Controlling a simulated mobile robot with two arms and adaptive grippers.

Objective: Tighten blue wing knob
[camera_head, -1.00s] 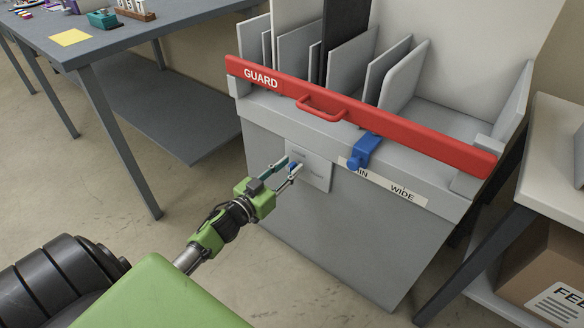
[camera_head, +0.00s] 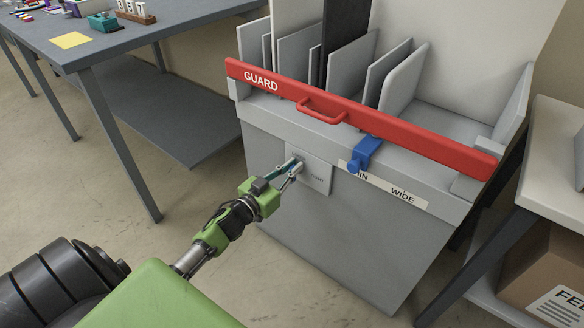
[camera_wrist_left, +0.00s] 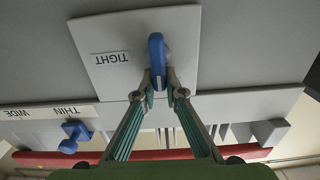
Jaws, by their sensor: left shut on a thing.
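The blue wing knob (camera_wrist_left: 157,58) sits on a pale square plate (camera_wrist_left: 105,40) on the machine's front. In the left wrist view its wing stands upright in the picture, beside an upside-down TIGHT label (camera_wrist_left: 110,58). My left gripper (camera_wrist_left: 160,92) is shut on the near end of the wing. In the head view my left gripper (camera_head: 297,166) is at the plate (camera_head: 322,183) and its fingers hide most of the knob. My right gripper is not in view.
A red GUARD bar (camera_head: 400,133) with a handle runs across the machine above the plate. A blue slider (camera_head: 364,155) sits right of the plate by the THIN–WIDE scale (camera_head: 400,193). A grey table (camera_head: 150,45) stands left, a pale table (camera_head: 550,150) right.

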